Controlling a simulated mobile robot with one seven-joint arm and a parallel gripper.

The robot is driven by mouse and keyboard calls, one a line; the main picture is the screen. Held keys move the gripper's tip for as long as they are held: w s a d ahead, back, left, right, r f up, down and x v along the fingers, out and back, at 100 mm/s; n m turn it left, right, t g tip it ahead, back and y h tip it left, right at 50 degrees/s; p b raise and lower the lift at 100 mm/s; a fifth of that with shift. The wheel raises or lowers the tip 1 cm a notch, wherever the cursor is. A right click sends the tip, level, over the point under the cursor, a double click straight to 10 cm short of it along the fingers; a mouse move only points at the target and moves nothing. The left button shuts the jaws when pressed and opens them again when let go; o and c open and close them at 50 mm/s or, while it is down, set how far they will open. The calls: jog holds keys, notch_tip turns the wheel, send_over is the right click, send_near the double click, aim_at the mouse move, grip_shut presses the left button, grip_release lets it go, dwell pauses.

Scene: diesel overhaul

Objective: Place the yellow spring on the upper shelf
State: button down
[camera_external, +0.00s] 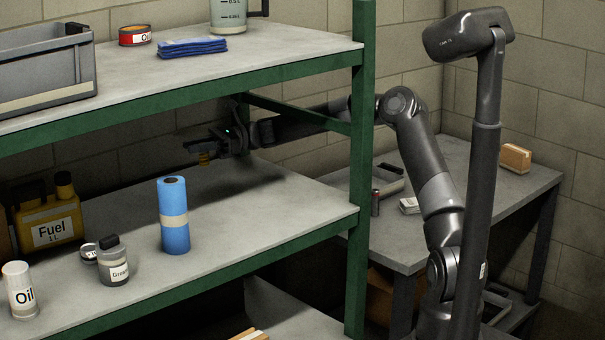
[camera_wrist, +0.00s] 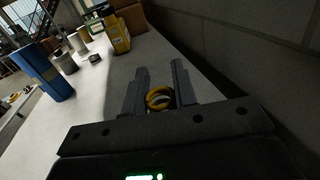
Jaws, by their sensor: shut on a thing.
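The yellow spring (camera_wrist: 158,93) is held between the two dark fingers of my gripper (camera_wrist: 160,76) in the wrist view. In the external view my gripper (camera_external: 205,148) reaches in from the right, under the upper shelf (camera_external: 280,62) and above the rear of the grey board below it (camera_external: 290,205). The spring (camera_external: 204,158) shows small beneath the fingers and appears clear of that board. My fingers partly hide it there.
On the lower board stand a blue roll (camera_external: 173,218), a grease bottle (camera_external: 113,262), an oil can (camera_external: 20,290) and a yellow fuel can (camera_external: 52,222). The upper shelf holds a grey crate (camera_external: 45,75), a red tin (camera_external: 134,36) and blue cloth (camera_external: 192,47). A green post (camera_external: 361,170) stands near my arm.

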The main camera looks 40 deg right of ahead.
jog(key=shift+f, duration=2)
jog(key=shift+f, duration=0.1)
jog(key=c, duration=1.2)
grip_release()
jog(key=shift+o, duration=0.2)
jog(key=shift+d, duration=0.15)
jog(key=v, duration=1.1)
jog(key=shift+s+d, duration=0.1)
jog(key=shift+d, duration=0.2)
